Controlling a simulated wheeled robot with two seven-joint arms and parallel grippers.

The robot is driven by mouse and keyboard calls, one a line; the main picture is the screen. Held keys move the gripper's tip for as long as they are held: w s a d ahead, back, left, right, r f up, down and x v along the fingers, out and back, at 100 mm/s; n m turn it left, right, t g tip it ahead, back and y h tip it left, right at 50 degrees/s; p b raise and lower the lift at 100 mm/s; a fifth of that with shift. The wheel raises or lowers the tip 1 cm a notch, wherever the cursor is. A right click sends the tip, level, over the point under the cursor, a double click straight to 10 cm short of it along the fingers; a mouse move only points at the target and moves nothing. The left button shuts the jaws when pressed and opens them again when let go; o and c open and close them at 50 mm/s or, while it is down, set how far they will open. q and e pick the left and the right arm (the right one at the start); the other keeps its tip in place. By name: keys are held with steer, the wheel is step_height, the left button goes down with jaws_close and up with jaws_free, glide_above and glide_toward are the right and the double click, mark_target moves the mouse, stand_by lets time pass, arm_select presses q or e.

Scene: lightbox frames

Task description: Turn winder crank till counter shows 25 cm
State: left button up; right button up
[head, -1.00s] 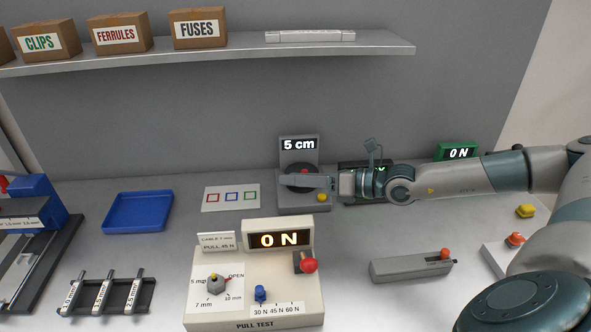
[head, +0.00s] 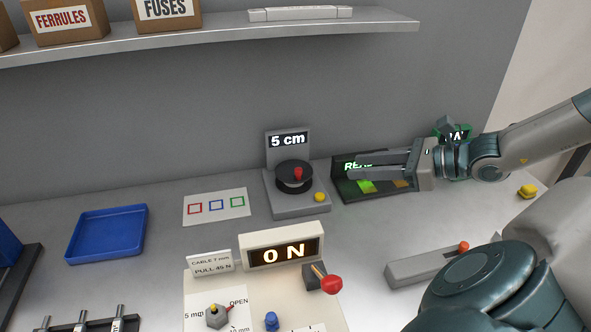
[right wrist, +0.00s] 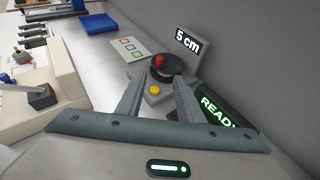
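The winder (head: 297,205) is a grey unit at the back of the bench with a black round disc (head: 288,184), a red crank knob (head: 298,174) on top and a yellow button (head: 320,197). Its counter (head: 288,141) reads 5 cm. The winder also shows in the right wrist view, with the red knob (right wrist: 159,62) beyond the fingertips. My right gripper (head: 352,165) is open and empty, to the right of the winder and apart from the knob. My left gripper is not in view.
A black box with a green READY display (head: 357,165) stands right of the winder, behind and below my right fingers. A blue tray (head: 107,234) and a card with coloured squares (head: 216,207) lie left.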

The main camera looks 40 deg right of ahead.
steer(key=b, duration=0.2)
glide_toward(298, 169)
steer(key=shift+w+a+f, duration=0.15)
steer(key=shift+w+f, duration=0.2)
steer(key=shift+f, duration=0.1)
steer(key=shift+w+a+p, duration=0.15)
steer(key=shift+w+p, duration=0.15)
steer(key=shift+p, duration=0.05)
steer(key=shift+x, duration=0.85)
steer(key=shift+w+a+f, duration=0.1)
steer(key=shift+w+f, duration=0.15)
steer(key=shift+w, duration=0.05)
steer(key=p+x, duration=0.2)
steer(key=x, duration=0.1)
steer(key=shift+w+a+r+p, duration=0.1)
steer(key=shift+w+p, duration=0.25)
steer(key=shift+p, duration=0.05)
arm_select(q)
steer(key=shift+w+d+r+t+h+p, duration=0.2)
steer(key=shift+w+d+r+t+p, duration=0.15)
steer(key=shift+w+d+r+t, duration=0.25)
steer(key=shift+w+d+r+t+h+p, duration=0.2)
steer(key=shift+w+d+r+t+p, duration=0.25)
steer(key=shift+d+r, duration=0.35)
arm_select(e)
steer(key=shift+x, duration=1.1)
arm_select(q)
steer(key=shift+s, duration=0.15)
